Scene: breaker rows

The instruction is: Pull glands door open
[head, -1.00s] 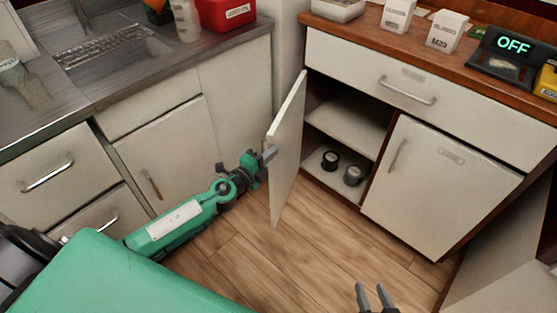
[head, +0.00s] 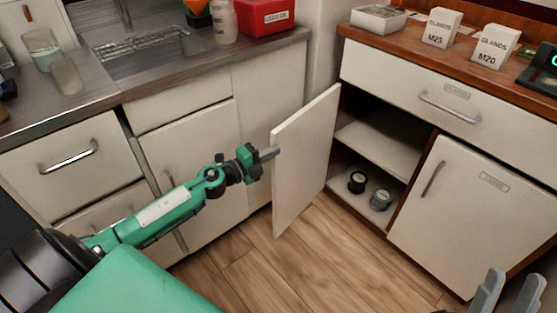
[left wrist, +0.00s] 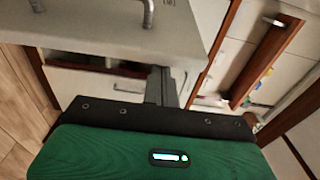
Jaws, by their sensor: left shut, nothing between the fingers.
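The cabinet door (head: 300,165) stands open from its left-hand hinge side, its plain white inner face showing in the head view. No label on it is readable. In the left wrist view, the door (left wrist: 110,22) shows a metal handle (left wrist: 148,12) on its outer face. My left gripper (head: 270,154) is shut and empty, its fingertips at the door's free edge; I cannot tell if they touch it. In the left wrist view the closed fingers (left wrist: 160,86) overlap the door's lower edge. My right gripper (head: 507,294) is open and empty at the lower right, away from the door.
Inside the open cabinet, black (head: 357,182) and grey (head: 380,199) round items sit on the bottom. A closed door (head: 460,205) is on the right, and a closed drawer (head: 440,85) above. The sink counter (head: 215,62) is at left. The wood floor (head: 310,260) is clear.

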